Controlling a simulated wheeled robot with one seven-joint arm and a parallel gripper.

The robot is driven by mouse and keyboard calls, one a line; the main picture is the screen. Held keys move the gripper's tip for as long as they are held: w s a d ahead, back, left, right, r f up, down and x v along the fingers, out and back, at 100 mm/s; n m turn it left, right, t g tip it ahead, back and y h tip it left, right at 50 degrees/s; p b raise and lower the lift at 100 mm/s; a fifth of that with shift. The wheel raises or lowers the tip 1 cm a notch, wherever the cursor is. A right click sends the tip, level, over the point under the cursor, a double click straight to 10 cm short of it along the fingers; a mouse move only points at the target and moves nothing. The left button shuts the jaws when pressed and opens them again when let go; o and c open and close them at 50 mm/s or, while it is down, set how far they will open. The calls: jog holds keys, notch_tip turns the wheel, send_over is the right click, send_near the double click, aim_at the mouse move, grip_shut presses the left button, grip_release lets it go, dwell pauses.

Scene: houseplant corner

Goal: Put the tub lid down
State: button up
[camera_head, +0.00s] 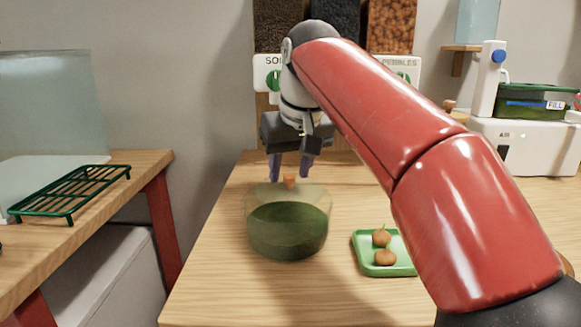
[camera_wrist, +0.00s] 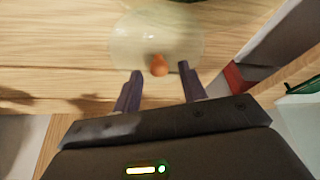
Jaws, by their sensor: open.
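The tub (camera_head: 288,235) is a clear round bowl with dark green contents, on the wooden table. The tub lid (camera_wrist: 135,42) is a pale translucent disc with a small orange knob (camera_wrist: 158,66). Wood grain shows through the lid in the wrist view, so it appears to lie on the table behind the tub; the tub partly hides it in the head view. The knob also shows in the head view (camera_head: 289,181). My gripper (camera_head: 291,176) is open and empty, pointing down, its fingers apart on either side of the knob and seemingly a little above it.
A green tray (camera_head: 362,262) with two small brown round things stands right of the tub. A green rack (camera_head: 70,192) sits on the left table, across a gap. A white machine (camera_head: 530,148) stands at the back right. Bare table lies left of the tub.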

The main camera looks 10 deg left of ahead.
jog(key=p+v, duration=0.4)
jog(key=v, duration=0.8)
jog(key=shift+r, duration=0.1)
